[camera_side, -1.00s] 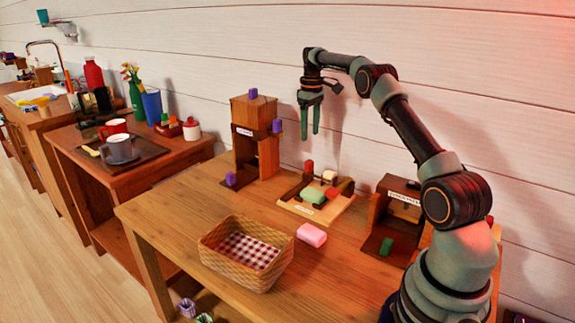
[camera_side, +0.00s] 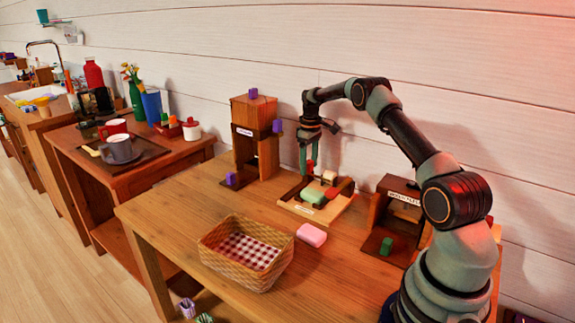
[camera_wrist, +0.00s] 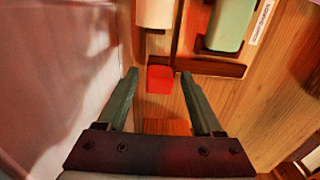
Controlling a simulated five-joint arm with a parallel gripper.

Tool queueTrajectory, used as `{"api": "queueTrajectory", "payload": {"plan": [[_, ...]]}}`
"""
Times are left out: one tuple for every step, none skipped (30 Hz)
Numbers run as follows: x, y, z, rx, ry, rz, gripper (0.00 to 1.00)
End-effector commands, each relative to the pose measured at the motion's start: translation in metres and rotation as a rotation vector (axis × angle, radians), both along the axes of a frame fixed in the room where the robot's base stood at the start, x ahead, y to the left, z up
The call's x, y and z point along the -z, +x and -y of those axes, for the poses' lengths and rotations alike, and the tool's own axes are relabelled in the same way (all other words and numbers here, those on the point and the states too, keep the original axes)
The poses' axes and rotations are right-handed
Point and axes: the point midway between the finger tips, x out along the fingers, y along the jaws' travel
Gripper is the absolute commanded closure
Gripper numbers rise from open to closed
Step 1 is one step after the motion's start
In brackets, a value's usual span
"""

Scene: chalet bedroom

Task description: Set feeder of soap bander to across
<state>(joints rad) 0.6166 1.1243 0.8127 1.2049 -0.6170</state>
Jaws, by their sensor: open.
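A low wooden device (camera_side: 331,207), which I take to be the soap bander, stands on the table with a green soap (camera_side: 312,196) on it. A cream block (camera_side: 329,176) and a dark red piece sit behind the soap. At its back left is a red knob (camera_side: 310,164), possibly the feeder's handle. My gripper (camera_side: 308,172) is open and points down at the knob. In the wrist view the red knob (camera_wrist: 160,79) shows between the tips of my open gripper (camera_wrist: 159,75). Contact cannot be told. The green soap (camera_wrist: 230,24) and cream block (camera_wrist: 155,13) lie beyond.
A tall wooden tower (camera_side: 254,137) with purple knobs stands left of the device. A wooden box (camera_side: 398,208) with a green knob stands right. A pink soap (camera_side: 311,235) and a wicker basket (camera_side: 220,262) are in front. The white wall is close behind.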

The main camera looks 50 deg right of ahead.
Motion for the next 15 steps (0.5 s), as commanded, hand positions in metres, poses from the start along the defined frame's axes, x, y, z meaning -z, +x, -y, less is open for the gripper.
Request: {"api": "queueTrajectory", "payload": {"plan": [[0.0001, 0.0000, 0.0000, 0.000, 0.000, 0.000, 0.32], [0.0001, 0.0000, 0.0000, 0.000, 0.000, 0.000, 0.32], [0.0000, 0.0000, 0.0000, 0.000, 0.000, 0.000, 0.32], [-0.0001, 0.0000, 0.0000, 0.000, 0.000, 0.000, 0.32], [-0.0001, 0.0000, 0.0000, 0.000, 0.000, 0.000, 0.40], [-0.0002, 0.0000, 0.0000, 0.000, 0.000, 0.000, 0.55], [-0.0002, 0.0000, 0.0000, 0.000, 0.000, 0.000, 0.67], [-0.0003, 0.0000, 0.0001, 0.000, 0.000, 0.000, 0.78], [-0.0003, 0.0000, 0.0002, 0.000, 0.000, 0.000, 0.94], [-0.0004, 0.0001, 0.0002, 0.000, 0.000, 0.001, 1.00], [-0.0004, 0.0000, 0.0003, 0.000, -0.001, 0.001, 1.00], [-0.0005, 0.0001, 0.0004, 0.000, -0.001, 0.001, 1.00], [-0.0005, 0.0001, 0.0005, 0.000, -0.001, 0.001, 1.00], [-0.0006, 0.0001, 0.0006, 0.000, -0.001, 0.001, 1.00], [-0.0006, 0.0001, 0.0007, 0.001, -0.001, 0.001, 1.00]]}}
